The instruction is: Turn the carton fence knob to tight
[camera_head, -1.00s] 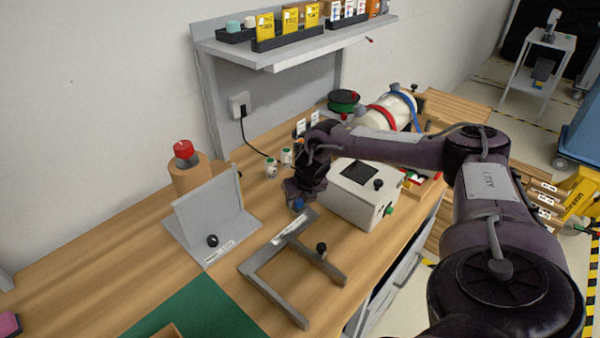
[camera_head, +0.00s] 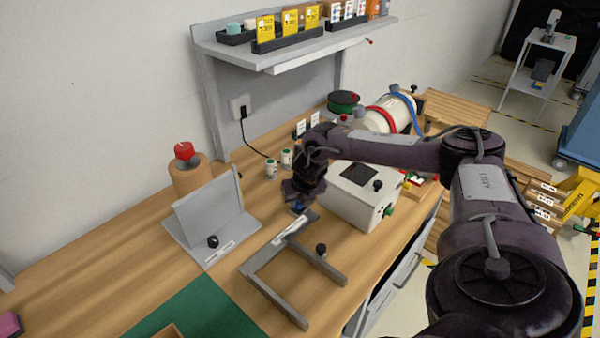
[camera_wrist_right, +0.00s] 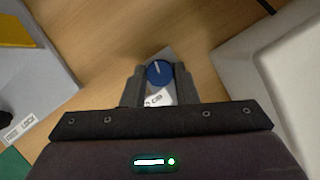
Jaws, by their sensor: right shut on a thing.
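A grey U-shaped fence frame (camera_head: 262,283) lies on the wooden bench, with a white label on its back bar. A blue knob (camera_wrist_right: 159,72) with a white pointer line sits at the end of that bar, and the line points nearly straight up in the wrist view. My right gripper (camera_wrist_right: 159,78) points down and is shut on the blue knob, one finger on each side. In the head view, the gripper (camera_head: 299,203) hides most of the knob. The label beside the knob is partly covered and too small to read in full. My left gripper is not in view.
A light-grey box (camera_head: 356,196) stands close to the right of my gripper. A grey angled plate (camera_head: 212,215) with another black knob stands to the left. A green mat (camera_head: 197,310) lies in front.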

